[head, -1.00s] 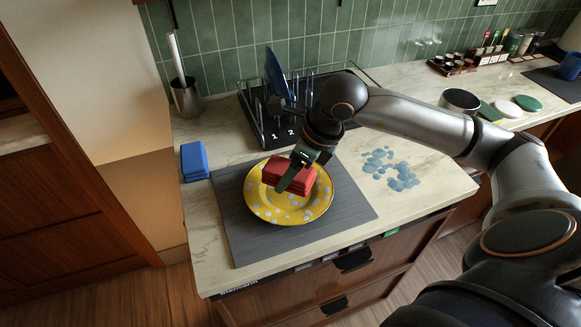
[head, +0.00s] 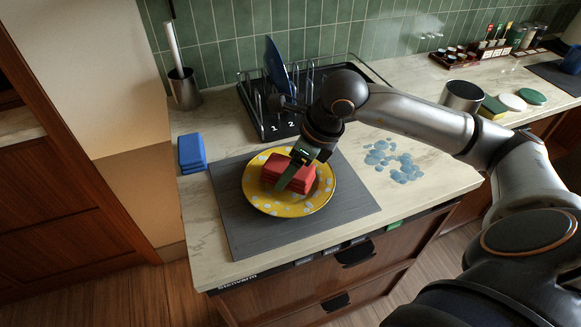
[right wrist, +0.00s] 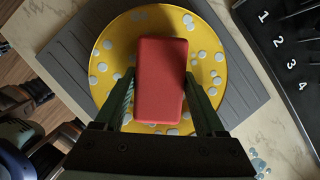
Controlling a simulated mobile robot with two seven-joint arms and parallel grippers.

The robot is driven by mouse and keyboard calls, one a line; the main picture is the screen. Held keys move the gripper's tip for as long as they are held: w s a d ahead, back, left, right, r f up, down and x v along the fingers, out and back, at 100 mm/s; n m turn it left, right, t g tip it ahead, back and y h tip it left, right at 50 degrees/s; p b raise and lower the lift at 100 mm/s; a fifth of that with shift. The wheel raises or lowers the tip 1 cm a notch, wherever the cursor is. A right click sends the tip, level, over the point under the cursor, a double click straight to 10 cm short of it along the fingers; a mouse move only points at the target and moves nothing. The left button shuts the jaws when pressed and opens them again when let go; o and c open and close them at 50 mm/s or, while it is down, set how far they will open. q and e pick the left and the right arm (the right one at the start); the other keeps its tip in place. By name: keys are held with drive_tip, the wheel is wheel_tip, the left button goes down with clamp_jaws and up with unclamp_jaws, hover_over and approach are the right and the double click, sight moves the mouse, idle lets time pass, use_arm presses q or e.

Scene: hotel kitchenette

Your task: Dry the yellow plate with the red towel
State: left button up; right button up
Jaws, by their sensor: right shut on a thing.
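The yellow plate (head: 277,206) lies on a grey mat on the counter, with pale blue-white spots across it. It also shows in the right wrist view (right wrist: 108,68), with spots around the towel. The folded red towel (head: 277,168) is over the middle of the plate and looks to be resting on it. My right gripper (head: 292,174) points down, its two fingers on either side of the towel (right wrist: 160,82), shut on it. The plate under the towel is hidden.
The grey mat (head: 240,225) reaches near the counter's front edge. A black rack (head: 262,115) with a blue plate (head: 276,65) stands behind. A folded blue towel (head: 192,153) lies left. Blue puddles (head: 392,162) lie right. A metal pot (head: 462,95) is further right.

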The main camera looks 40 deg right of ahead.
drive_tip(key=shift+f+b, duration=0.35)
drive_tip(key=shift+f, duration=0.05)
drive_tip(key=shift+a, duration=0.1)
